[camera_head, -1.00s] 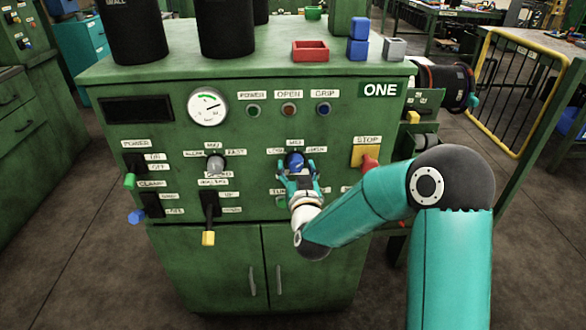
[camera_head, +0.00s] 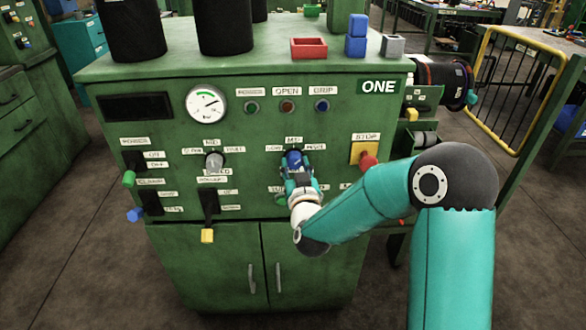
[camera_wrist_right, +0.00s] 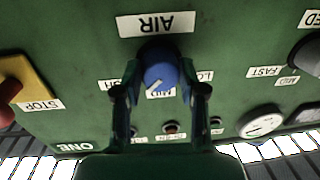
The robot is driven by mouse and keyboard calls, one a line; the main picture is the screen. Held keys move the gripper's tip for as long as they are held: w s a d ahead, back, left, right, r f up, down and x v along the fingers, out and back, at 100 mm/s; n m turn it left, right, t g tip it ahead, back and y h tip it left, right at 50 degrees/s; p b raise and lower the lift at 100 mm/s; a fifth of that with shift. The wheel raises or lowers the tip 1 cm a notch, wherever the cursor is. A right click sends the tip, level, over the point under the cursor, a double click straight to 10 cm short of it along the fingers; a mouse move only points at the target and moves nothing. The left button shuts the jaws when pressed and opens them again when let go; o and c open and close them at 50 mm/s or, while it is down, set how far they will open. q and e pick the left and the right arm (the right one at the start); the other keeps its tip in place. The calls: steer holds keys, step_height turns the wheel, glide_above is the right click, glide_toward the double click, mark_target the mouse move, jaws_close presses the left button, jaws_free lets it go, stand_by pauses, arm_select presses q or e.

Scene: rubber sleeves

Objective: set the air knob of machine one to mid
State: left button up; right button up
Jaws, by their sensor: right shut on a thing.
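Machine one (camera_head: 330,225) is a green cabinet with a sloped control panel and a "ONE" sign. Its blue air knob (camera_head: 293,158) sits below the "MID" label, and shows large in the right wrist view (camera_wrist_right: 160,70), beside the "AIR" label (camera_wrist_right: 157,24). In that upside-down view its white pointer mark slants to the lower left, between "MID" and the label on the left, partly hidden by a finger. My right gripper (camera_head: 297,171) is shut on the knob, one finger on each side. My left gripper is not in view.
A yellow plate with a red stop button (camera_head: 368,160) is close to the right of the knob. A grey knob (camera_head: 214,161) and a lever with a yellow end (camera_head: 207,235) are to the left. A red tray (camera_head: 309,48) and blue blocks (camera_head: 356,36) stand on top.

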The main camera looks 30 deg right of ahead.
steer(key=shift+w+r+n+b, duration=0.15)
steer(key=shift+n+b, duration=0.25)
steer(key=shift+n, duration=0.6)
steer(key=shift+r+n, duration=0.1)
steer(key=shift+n, duration=0.7)
steer(key=n, duration=0.5)
steer(key=shift+r+g, duration=0.1)
steer(key=shift+g, duration=0.2)
steer(key=o, duration=0.8)
steer(key=shift+c, duration=0.2)
steer(key=o, duration=0.4)
steer(key=shift+w+f, duration=0.15)
steer(key=shift+f, duration=0.05)
